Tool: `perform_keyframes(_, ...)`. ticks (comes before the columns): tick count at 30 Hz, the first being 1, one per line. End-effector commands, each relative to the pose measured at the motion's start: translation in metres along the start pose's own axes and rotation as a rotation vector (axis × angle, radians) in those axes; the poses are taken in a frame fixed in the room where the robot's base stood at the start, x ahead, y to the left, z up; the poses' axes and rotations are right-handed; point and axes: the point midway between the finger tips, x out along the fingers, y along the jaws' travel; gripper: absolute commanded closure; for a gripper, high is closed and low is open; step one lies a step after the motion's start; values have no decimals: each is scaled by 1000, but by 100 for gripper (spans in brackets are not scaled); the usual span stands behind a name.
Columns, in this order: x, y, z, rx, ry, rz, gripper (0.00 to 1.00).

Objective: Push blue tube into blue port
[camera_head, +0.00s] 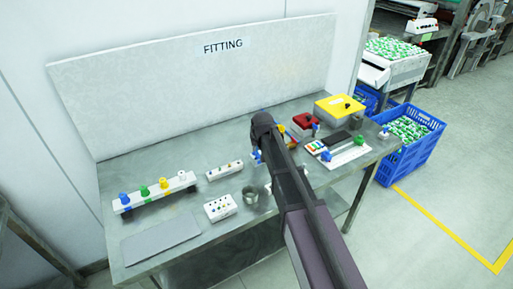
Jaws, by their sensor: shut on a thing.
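My gripper (258,152) is at the end of my dark arm, over the middle of the steel table. The arm hides most of it. A small blue piece (256,157) shows at its tip; it looks like the blue tube, held shut in the jaws, but its lower end is hidden. A white block with a row of small ports (224,170) lies just left of the gripper. A white box with dark holes (220,208) lies nearer the front. I cannot tell which port is the blue one.
A white rack (155,192) with blue, green, yellow and white fittings stands at the left. A grey mat (160,239) lies at the front left, a metal cup (250,195) nearer the middle.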

Motion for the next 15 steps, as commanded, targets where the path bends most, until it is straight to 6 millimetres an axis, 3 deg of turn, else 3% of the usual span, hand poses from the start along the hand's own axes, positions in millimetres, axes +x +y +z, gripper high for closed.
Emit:
perform_keyframes(6, 1, 0, 1, 0, -1, 0, 100)
perform_keyframes(11, 1, 0, 1, 0, -1, 0, 51)
perform_keyframes(15, 1, 0, 1, 0, -1, 0, 51)
